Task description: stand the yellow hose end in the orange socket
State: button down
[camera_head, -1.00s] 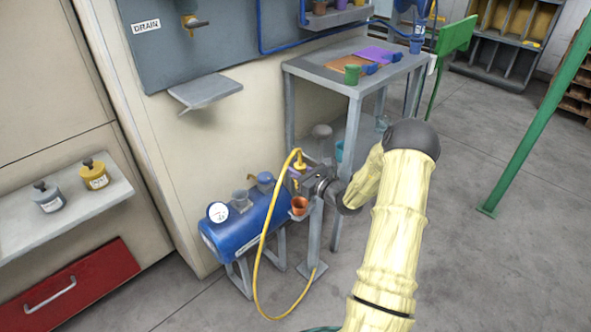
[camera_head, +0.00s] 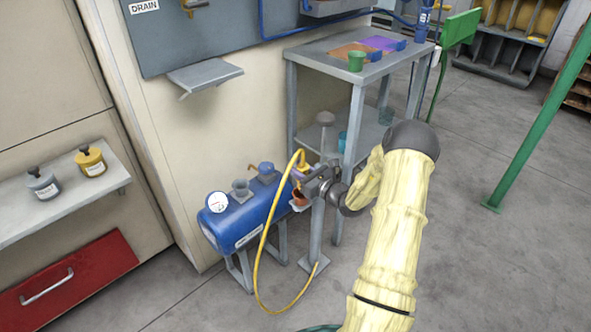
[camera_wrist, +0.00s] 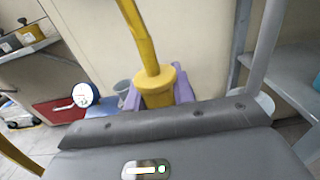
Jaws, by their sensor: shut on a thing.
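My gripper (camera_head: 303,174) is shut on the yellow hose end (camera_head: 304,164). In the wrist view the yellow hose end (camera_wrist: 158,92) is a flanged plug, upright between purple finger pads, with the hose rising from its top. The orange socket (camera_head: 299,194) is a small cup on a grey stand beside the blue tank. The hose end is just above the socket or at its mouth; my gripper covers the gap, so I cannot tell whether they touch. The socket is hidden in the wrist view.
The blue tank (camera_head: 243,218) with a white gauge stands close left of the socket stand. A grey table (camera_head: 315,60) is behind, with a green cup (camera_head: 356,61) on top. The yellow hose (camera_head: 259,260) loops down to the stand's foot. Open floor lies to the right.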

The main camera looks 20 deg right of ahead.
jog(key=shift+w+a, duration=0.1)
jog(key=shift+a, duration=0.15)
dwell(0.7)
jog(key=shift+f, duration=0.1)
jog(key=shift+d+f, duration=0.1)
jog(key=shift+f, duration=0.25)
jog(key=shift+f, duration=0.2)
jog(key=shift+f, duration=0.1)
dwell(0.5)
jog(key=shift+f+b, duration=0.65)
jog(key=shift+f, duration=0.05)
jog(key=shift+f, duration=0.3)
jog(key=shift+f+b, duration=0.45)
jog(key=shift+f, duration=0.2)
